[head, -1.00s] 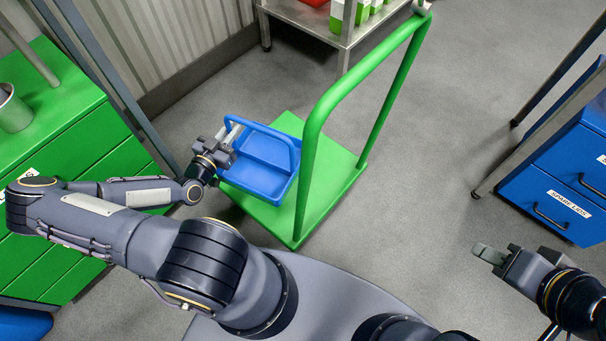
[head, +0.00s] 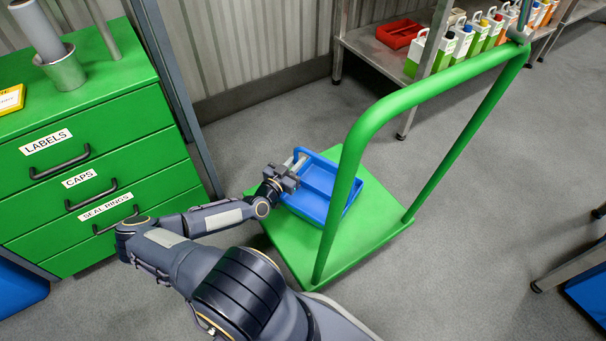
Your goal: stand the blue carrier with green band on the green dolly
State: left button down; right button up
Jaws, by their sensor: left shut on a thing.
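The blue carrier (head: 317,204) is an open tray with a divider and a raised handle. It is over the platform of the green dolly (head: 345,265), behind the dolly's tall push bar, which hides part of its right side. My left gripper (head: 295,163) is shut on the carrier at its far left side, by the handle. The carrier looks roughly level; I cannot tell whether its base touches the platform. I see no green band on it from here. My right gripper is out of view.
A green drawer cabinet (head: 95,150) stands at the left with a metal cup (head: 62,74) on top. A metal shelf with a red tray (head: 400,33) and several bottles (head: 463,42) is at the back right. Open floor lies right of the dolly.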

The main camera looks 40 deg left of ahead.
pick_arm(q)
jog(key=w+f, duration=0.1)
jog(key=w+f+b, duration=0.1)
jog(key=shift+w+d+f, duration=0.1)
jog(key=shift+d+f, duration=0.05)
jog(key=shift+f, duration=0.25)
jog(key=shift+w+f+b, duration=0.15)
jog(key=shift+f+b, duration=0.65)
jog(key=shift+f, duration=0.75)
jog(key=shift+f, duration=0.2)
jog(key=c, duration=1.4)
grip_release()
jog(key=shift+c, duration=0.2)
